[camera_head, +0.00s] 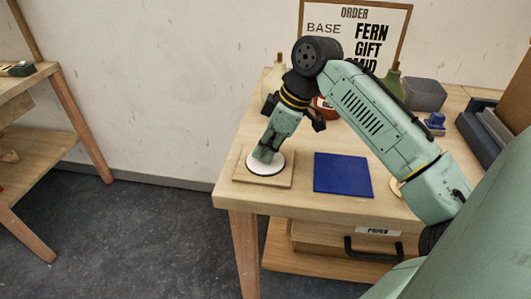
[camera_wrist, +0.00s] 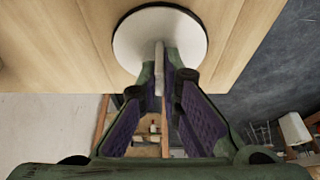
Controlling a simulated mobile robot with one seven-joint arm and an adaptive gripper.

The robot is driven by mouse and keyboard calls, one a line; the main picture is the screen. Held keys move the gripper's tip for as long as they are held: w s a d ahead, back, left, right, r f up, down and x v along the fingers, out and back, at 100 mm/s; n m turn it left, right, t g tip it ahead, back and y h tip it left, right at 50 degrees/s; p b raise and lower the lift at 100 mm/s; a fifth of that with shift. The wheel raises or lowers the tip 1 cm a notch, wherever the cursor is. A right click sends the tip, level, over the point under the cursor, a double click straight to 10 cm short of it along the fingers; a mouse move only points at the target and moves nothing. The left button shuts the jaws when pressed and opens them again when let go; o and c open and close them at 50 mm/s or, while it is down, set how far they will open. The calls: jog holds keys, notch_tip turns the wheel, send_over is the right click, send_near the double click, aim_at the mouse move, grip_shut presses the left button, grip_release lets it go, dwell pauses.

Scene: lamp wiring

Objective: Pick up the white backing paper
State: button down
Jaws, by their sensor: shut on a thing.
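The white backing paper (camera_head: 277,166) is a round white sheet at the left front of the table. It lies over a square wooden board (camera_head: 241,178). In the wrist view the white round (camera_wrist: 186,38) has a thin dark rim, and a narrow white tab (camera_wrist: 159,54) stands up from it. My gripper (camera_head: 263,158) points down over the round, its fingertips near the surface. In the wrist view my gripper (camera_wrist: 164,78) is shut on the tab. The fingers hide part of the round. I cannot tell whether it is lifted off the board.
A blue square mat (camera_head: 342,175) lies right of the board. Bottles, a grey bin (camera_head: 425,94) and a small blue object (camera_head: 435,121) stand farther back. An order sign (camera_head: 372,18) stands behind. A drawer box (camera_head: 330,240) sits on the shelf below.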

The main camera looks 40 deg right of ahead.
jog(key=shift+r, duration=0.1)
jog(key=shift+r, duration=0.25)
jog(key=r, duration=0.1)
jog(key=r+b, duration=0.1)
jog(key=shift+s+a+r, duration=0.1)
jog(key=shift+s+r, duration=0.15)
jog(key=shift+r, duration=0.05)
jog(key=s+a+r+b, duration=0.1)
jog(key=s+a+b, duration=0.15)
jog(key=s, duration=0.45)
jog(key=s+a+r+b, duration=0.1)
jog(key=s+a, duration=0.2)
jog(key=s, duration=0.4)
jog(key=r+p, duration=0.2)
jog(key=p, duration=0.1)
jog(key=r+p, duration=0.3)
jog(key=shift+s+a+r+p, duration=0.1)
jog(key=shift+s+r+p, duration=0.1)
jog(key=shift+r+p, duration=0.2)
jog(key=shift+f, duration=0.15)
